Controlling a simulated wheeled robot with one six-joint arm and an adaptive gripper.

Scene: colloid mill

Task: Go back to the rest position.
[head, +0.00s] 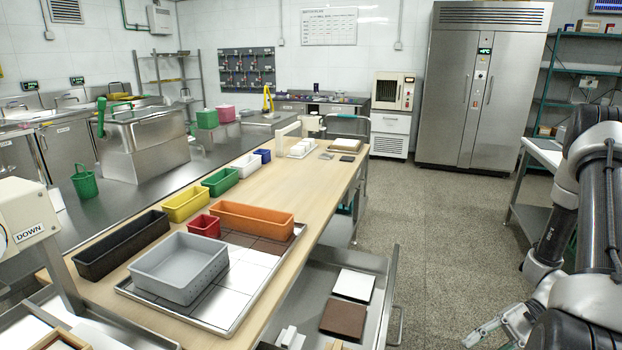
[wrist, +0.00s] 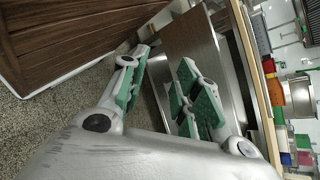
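My gripper (head: 497,328) shows at the lower right of the head view, low over the speckled floor and to the right of the open drawer. In the wrist view my gripper (wrist: 160,85) has its two green-padded fingers spread apart with nothing between them. My dark arm comes down the right edge of the head view and hides part of what lies behind it.
An open drawer (head: 391,300) with white and brown tiles juts out from the wooden bench (head: 333,170). The bench holds a grey bin (head: 180,270), an orange bin (head: 252,220) and several others. A side table (head: 541,155) stands at right. The floor (head: 430,230) between is clear.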

